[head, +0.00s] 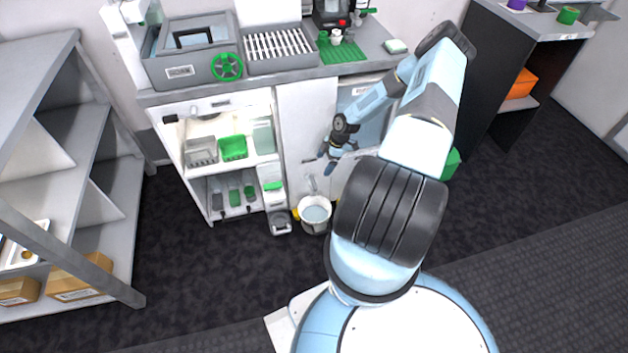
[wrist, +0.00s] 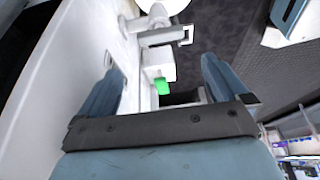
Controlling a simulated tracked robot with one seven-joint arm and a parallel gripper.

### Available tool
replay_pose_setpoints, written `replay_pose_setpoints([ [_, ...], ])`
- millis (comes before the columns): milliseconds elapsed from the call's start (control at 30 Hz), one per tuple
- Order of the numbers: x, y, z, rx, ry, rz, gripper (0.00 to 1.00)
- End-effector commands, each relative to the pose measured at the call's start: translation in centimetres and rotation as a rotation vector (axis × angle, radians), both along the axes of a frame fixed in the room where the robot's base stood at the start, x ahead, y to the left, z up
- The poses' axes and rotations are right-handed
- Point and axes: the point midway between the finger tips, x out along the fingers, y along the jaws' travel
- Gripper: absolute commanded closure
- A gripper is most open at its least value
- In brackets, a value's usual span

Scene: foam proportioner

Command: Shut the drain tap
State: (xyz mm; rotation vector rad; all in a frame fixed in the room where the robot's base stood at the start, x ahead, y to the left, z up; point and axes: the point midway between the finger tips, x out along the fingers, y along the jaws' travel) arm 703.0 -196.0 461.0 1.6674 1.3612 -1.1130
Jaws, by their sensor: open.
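The drain tap (head: 312,184) shows as a small grey fitting low on the front of the white cabinet, just above a bucket (head: 314,214). In the wrist view a grey bar-like piece, which looks like the tap (wrist: 164,37), lies beyond the fingertips near a round white rim. The angle of its handle is too small to tell. My gripper (head: 327,160) is open and empty, in front of the cabinet, above and slightly right of the tap and apart from it. In the wrist view its two fingers (wrist: 160,80) stand wide apart.
Open cabinet shelves (head: 232,170) with grey and green bins lie left of my gripper. A small grey container (head: 280,222) stands left of the bucket. The dark floor (head: 225,270) in front is clear.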

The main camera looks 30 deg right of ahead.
Motion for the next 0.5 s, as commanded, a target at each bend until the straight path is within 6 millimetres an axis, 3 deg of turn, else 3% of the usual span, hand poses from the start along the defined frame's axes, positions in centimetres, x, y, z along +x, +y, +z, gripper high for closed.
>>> replay_pose_setpoints([
  [500, 0.5, 3.3, -8.3, 0.001, 0.003, -0.001, 0.00],
])
